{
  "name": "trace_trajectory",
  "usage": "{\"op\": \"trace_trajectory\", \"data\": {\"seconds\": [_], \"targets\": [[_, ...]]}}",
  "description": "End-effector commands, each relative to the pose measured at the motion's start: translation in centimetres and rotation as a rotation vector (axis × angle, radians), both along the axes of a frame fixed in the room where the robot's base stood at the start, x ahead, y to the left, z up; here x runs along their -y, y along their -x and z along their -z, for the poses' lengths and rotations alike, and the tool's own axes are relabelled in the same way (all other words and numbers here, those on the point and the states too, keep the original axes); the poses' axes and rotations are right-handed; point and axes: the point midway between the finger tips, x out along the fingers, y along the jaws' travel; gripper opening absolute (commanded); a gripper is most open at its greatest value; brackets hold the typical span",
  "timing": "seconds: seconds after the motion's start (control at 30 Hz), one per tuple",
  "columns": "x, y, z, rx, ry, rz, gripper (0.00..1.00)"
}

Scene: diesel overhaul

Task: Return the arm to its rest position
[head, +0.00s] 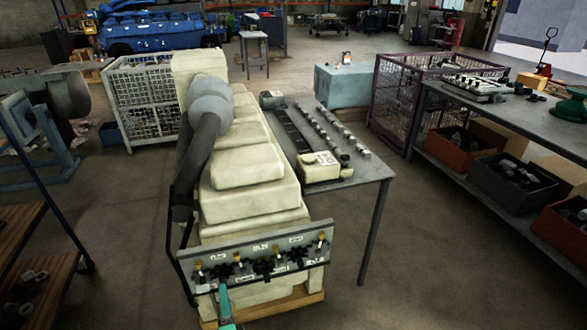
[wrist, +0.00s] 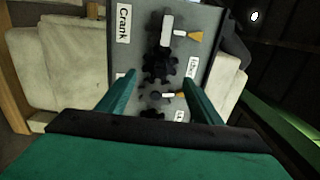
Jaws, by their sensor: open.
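My gripper (wrist: 159,80) shows in the wrist view with two teal fingers spread apart and nothing held between them. The fingers point at a grey panel (wrist: 205,30) with dark gears and white labels, one reading "Crank". In the head view a teal part of my gripper (head: 225,303) shows at the lower edge of the same panel (head: 290,252), in front of the cream engine block (head: 250,200). Whether the fingers touch the panel cannot be told.
A grey table (head: 365,172) with rows of small parts stands right of the engine. A workbench (head: 540,120) with bins below runs along the right. A mesh cage (head: 143,105) stands behind left, and a wooden shelf (head: 20,240) at left. Floor is open at front right.

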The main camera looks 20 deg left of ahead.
Motion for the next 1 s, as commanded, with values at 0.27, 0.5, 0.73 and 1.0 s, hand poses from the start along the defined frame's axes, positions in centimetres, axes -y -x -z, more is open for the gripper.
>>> {"op": "trace_trajectory", "data": {"seconds": [0.27,0.5,0.73,1.0], "targets": [[6.5,2.3,1.4,0.055,0.138,0.05,0.59],[17.0,8.1,2.1,0.15,0.413,0.131,0.59],[24.8,15.0,0.8,0.213,0.677,0.191,0.59],[31.1,23.4,-2.7,0.253,0.982,0.238,0.59]]}}
